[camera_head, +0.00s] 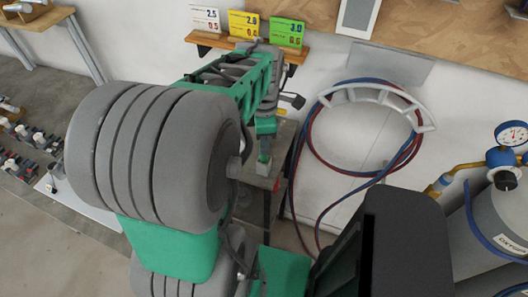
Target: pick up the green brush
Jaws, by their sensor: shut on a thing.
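My arm reaches away from the camera, and its large joint and links hide much of the middle of the view. My gripper (265,148) is small and far off at the end of the arm, pointing down over a grey work table (285,140). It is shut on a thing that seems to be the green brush. The brush's outline is hard to tell from the green parts of my arm, and its bristles cannot be made out. I cannot tell whether it touches the table.
A wall shelf (207,41) with white, yellow and green number cards is close behind my arm. A hose coil (315,135) hangs on the wall to the right. Gas cylinders (500,215) stand at far right. Several small parts (28,135) lie at left.

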